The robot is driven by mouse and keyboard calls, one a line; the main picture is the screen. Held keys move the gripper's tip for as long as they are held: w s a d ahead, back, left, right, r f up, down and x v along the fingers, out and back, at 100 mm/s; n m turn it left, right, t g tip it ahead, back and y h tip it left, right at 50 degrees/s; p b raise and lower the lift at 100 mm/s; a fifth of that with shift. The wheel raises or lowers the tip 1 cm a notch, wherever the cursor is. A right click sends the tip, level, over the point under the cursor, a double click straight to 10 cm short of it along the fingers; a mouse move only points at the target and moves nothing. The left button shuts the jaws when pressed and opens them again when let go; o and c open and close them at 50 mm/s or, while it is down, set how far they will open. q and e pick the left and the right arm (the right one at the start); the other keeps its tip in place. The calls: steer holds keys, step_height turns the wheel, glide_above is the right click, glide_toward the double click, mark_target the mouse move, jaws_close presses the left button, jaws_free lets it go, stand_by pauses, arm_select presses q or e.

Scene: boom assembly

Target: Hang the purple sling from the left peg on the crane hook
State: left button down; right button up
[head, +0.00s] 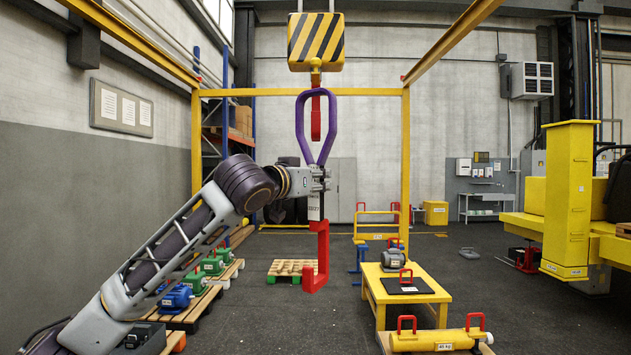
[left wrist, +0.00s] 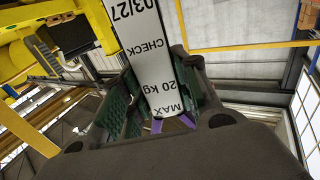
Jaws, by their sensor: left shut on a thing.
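The crane hook hangs at top centre under a yellow-and-black striped block (head: 316,42); its red lower part (head: 316,125) shows inside the sling's loop. The purple sling (head: 300,118) stands upright, its loop top overlapping the hook's red part. I cannot tell whether the loop is seated on the hook or in front of it. My left gripper (head: 317,180) is shut on the white tag sleeve below the loop; the tag (left wrist: 158,75) fills the space between the green-padded fingers in the left wrist view. A red C-shaped piece (head: 322,255) hangs below the tag. No peg is clearly visible.
A yellow gantry frame (head: 406,170) stands behind. A yellow table (head: 405,290) with a black plate is at lower right, beside a yellow cylinder (head: 440,340) with red handles. Pallets with blue and green motors (head: 175,298) lie at left. Yellow machinery (head: 568,200) stands at right.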

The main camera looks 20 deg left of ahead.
arm_select(q)
steer(key=shift+w+a+r, duration=0.1)
steer(key=shift+w+r, duration=0.1)
steer(key=shift+w, duration=0.05)
steer(key=w+a+f, duration=0.3)
steer(key=w+f, duration=0.2)
steer(key=w, duration=0.6)
steer(key=shift+f+p, duration=0.3)
steer(key=shift+p, duration=0.15)
stand_by(3.4)
steer(key=shift+f, duration=0.6)
